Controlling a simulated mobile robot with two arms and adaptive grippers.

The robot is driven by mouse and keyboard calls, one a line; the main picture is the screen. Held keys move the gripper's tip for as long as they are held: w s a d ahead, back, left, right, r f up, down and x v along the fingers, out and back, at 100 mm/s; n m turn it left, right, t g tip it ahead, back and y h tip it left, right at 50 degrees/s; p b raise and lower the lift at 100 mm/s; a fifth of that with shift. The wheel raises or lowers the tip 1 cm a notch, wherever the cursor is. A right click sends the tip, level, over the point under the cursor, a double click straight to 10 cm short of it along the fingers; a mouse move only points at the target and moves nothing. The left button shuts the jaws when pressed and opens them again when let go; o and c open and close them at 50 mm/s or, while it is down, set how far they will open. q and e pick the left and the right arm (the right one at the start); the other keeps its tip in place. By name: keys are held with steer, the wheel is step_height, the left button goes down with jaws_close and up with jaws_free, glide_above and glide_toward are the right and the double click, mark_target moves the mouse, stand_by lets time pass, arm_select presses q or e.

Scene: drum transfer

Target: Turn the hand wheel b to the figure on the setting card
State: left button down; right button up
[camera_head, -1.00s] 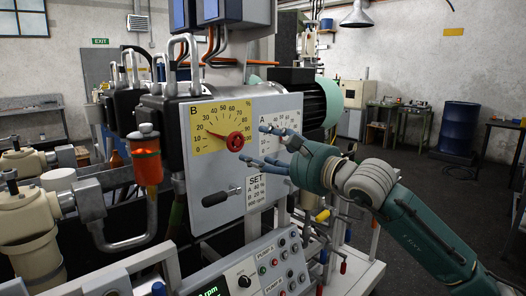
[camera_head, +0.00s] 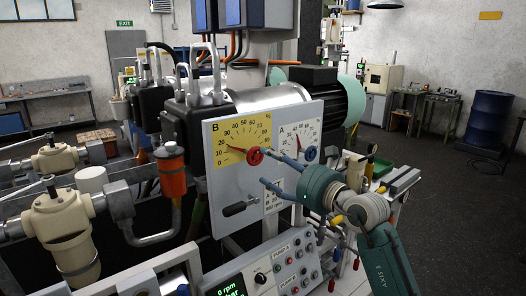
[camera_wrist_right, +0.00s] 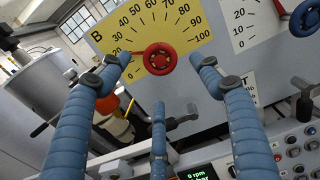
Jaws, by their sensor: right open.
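Hand wheel B (camera_head: 255,157) is a small red wheel at the lower right of the yellow dial plate B (camera_head: 228,134); it also shows in the right wrist view (camera_wrist_right: 158,60). Its red pointer lies close to 20. My right gripper (camera_head: 266,168) is open in front of the panel. In the right wrist view its blue fingers (camera_wrist_right: 161,66) stand left, right and below the wheel; they do not appear to grip it. The white setting card (camera_head: 272,204) below is partly hidden by a finger, and its figures are too small to read surely. My left gripper is out of view.
Blue hand wheel A (camera_head: 309,153) with its white dial is close right of wheel B. A black-gripped lever (camera_head: 240,206) sticks out below dial B. An orange-red cup (camera_head: 172,175) stands left of the panel; the control panel (camera_head: 285,270) is below.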

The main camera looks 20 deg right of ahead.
mark_target(257, 156)
steer(key=p+x, duration=0.2)
steer(key=x, duration=0.5)
steer(key=shift+w+a, duration=0.2)
steer(key=shift+w, duration=0.05)
steer(key=shift+w+a+p, duration=0.1)
steer(key=shift+w+p, duration=0.2)
steer(key=shift+w, duration=0.2)
steer(key=c, duration=1.2)
